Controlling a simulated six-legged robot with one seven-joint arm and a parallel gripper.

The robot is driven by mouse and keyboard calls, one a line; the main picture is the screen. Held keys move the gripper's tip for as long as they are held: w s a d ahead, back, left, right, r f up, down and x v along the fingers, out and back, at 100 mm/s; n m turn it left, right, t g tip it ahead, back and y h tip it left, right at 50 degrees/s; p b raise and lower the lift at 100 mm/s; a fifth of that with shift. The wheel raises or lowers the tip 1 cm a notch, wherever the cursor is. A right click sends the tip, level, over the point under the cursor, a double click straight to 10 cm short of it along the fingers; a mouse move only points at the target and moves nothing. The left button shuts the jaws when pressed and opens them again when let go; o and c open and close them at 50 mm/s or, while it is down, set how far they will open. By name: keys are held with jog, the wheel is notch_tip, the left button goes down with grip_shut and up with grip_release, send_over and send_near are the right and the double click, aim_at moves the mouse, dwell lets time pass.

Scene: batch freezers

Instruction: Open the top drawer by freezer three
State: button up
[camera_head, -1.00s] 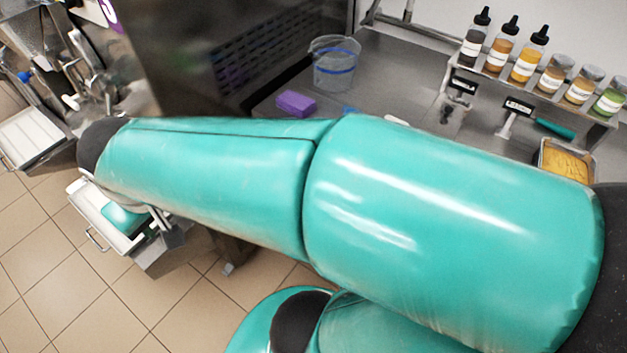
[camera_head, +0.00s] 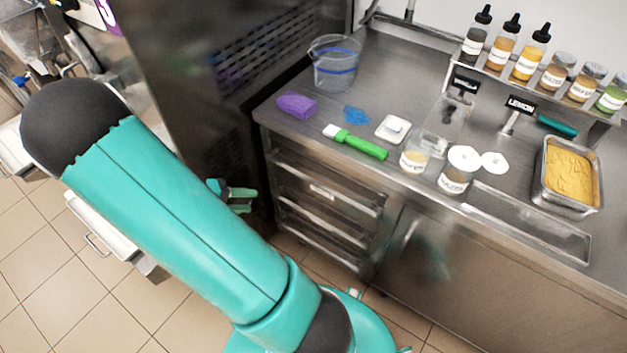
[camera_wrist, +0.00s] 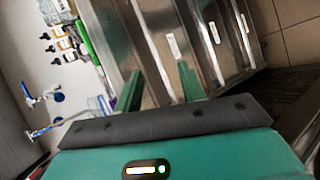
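A steel drawer stack stands under the counter beside the tall steel freezer (camera_head: 175,65); a purple label with a partly cut-off numeral shows at its upper left. The top drawer (camera_head: 350,197) has a small pale label and looks shut. It also shows in the wrist view (camera_wrist: 158,28), where the stack lies on its side. My gripper (camera_head: 240,197) is left of the drawers, low before the freezer. In the wrist view its two green fingers (camera_wrist: 160,88) are spread, with nothing seen between them. They point toward the top drawer's front; I cannot tell if they touch it.
The counter (camera_head: 415,95) holds a clear bucket (camera_head: 334,65), a purple cloth (camera_head: 297,106), a green-handled brush (camera_head: 358,143), jars and a tray of yellow food (camera_head: 569,175). A white open drawer or bin (camera_head: 98,228) juts out at left. Tiled floor is clear in front.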

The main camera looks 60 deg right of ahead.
aim_at(312, 183)
jog(key=s+d+f+n+g+h, duration=0.1)
jog(key=s+d+f+h, duration=0.4)
jog(key=d+f, duration=0.45)
jog(key=shift+h, duration=0.7)
jog(key=x, duration=1.2)
jog(key=shift+w+d, duration=0.2)
jog(key=shift+d, duration=0.15)
grip_shut()
